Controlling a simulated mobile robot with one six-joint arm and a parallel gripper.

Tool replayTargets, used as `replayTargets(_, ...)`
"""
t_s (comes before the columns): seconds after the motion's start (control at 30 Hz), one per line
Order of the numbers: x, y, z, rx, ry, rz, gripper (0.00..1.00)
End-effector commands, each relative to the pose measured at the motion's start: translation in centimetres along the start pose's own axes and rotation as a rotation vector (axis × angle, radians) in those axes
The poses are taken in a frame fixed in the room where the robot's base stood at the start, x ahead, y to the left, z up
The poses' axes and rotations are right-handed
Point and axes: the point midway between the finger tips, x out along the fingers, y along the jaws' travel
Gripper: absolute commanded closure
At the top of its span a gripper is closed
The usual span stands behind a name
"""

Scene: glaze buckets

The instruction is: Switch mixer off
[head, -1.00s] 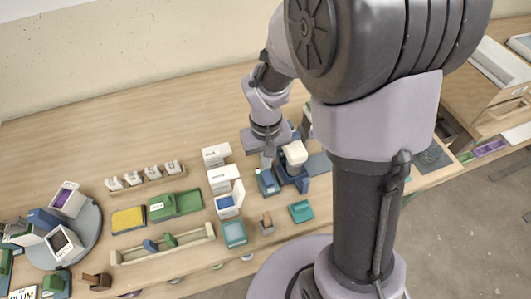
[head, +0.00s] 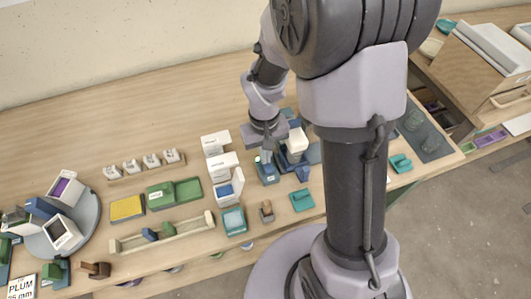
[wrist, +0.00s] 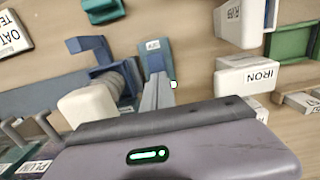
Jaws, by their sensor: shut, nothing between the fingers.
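The mixer, with a white head (head: 297,140) and a blue stand, stands on the table in the middle of the head view. In the wrist view its white head (wrist: 88,105) is at the left, near a blue bracket-like part (wrist: 95,50). A small blue-teal box (head: 267,172) with a pale label is just left of the mixer; it also shows in the wrist view (wrist: 155,55). My gripper (head: 266,157) points down over this box, fingers shut and empty. In the wrist view the fingers (wrist: 158,92) overlap the box's near edge. I cannot tell whether they touch it.
White labelled boxes stand left of the mixer, including the IRON box (wrist: 246,78). A teal block (head: 302,200) lies in front, and a small brown piece (head: 266,211) nearby. A green tray (head: 188,190) and a wooden rack (head: 160,232) are farther left. The table's back is clear.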

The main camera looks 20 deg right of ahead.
Motion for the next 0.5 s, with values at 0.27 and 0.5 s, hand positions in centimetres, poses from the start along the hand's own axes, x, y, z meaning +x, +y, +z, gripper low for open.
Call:
replayTargets(0.27, -0.1, 0.0, 1.2, 0.000, -0.006, 0.000, 1.00)
replayTargets(0.5, -0.3, 0.0, 1.7, 0.000, -0.004, 0.000, 1.00)
